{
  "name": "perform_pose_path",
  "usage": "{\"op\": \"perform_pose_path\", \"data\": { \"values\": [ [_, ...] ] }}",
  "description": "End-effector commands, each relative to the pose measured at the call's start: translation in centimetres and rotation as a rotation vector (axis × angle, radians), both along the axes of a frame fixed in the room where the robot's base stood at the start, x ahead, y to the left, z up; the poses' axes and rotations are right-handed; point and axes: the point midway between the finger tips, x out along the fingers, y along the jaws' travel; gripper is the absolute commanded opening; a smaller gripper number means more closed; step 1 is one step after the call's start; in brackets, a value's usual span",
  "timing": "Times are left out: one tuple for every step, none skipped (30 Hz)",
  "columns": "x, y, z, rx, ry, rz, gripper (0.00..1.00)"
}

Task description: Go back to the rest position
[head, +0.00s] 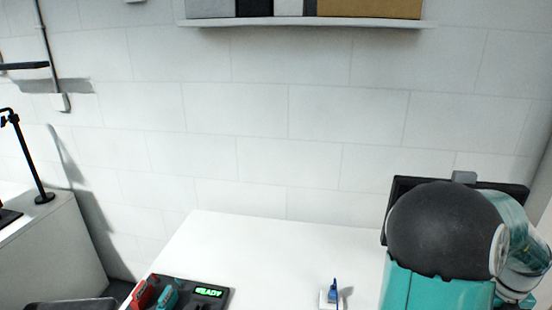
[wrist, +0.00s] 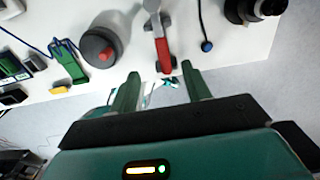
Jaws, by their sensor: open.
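My gripper (wrist: 160,72) shows in the wrist view, with two green fingers spread apart and nothing held between them. It hangs near the edge of a white table (wrist: 225,50). A red-handled tool (wrist: 164,56) lies in dark supports on the table, just beyond the fingertips in the picture. I cannot tell how far above the table the fingers are. In the head view my arm is at the right, and the gripper itself is out of that picture.
The wrist view shows a grey round container (wrist: 97,50) with a red knob, a green device (wrist: 68,62), a blue-ended cable (wrist: 206,46) and black cylinders (wrist: 243,12). The head view shows a black tray (head: 213,304), a small blue item (head: 333,292), a monitor (head: 402,187) and a wall shelf (head: 300,22).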

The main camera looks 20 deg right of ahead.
Motion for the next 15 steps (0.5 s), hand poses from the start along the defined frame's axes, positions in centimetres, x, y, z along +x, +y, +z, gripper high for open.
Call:
{"op": "perform_pose_path", "data": {
  "values": [
    [0.4, 0.3, 0.1, 0.003, -0.007, 0.025, 0.48],
    [0.7, 0.7, 0.1, 0.006, -0.014, 0.053, 0.48],
    [1.4, 1.4, 0.2, 0.012, -0.027, 0.109, 0.48],
    [2.0, 2.1, 0.4, 0.015, -0.040, 0.164, 0.48],
    [2.8, 2.9, 0.6, 0.019, -0.056, 0.231, 0.48],
    [4.0, 4.3, 0.9, 0.025, -0.080, 0.338, 0.48],
    [4.9, 5.4, 1.2, 0.026, -0.099, 0.430, 0.48],
    [5.8, 6.7, 1.6, 0.025, -0.120, 0.529, 0.48],
    [7.1, 8.5, 2.1, 0.022, -0.147, 0.668, 0.48],
    [7.9, 9.9, 2.6, 0.016, -0.166, 0.774, 0.48],
    [8.7, 11.3, 3.1, 0.008, -0.187, 0.880, 0.48],
    [9.6, 13.2, 3.8, -0.005, -0.208, 1.023, 0.48],
    [10.2, 14.6, 4.3, -0.019, -0.226, 1.129, 0.48],
    [10.7, 16.1, 4.9, -0.034, -0.240, 1.236, 0.48],
    [11.4, 18.0, 5.6, -0.059, -0.259, 1.380, 0.48]
  ]
}}
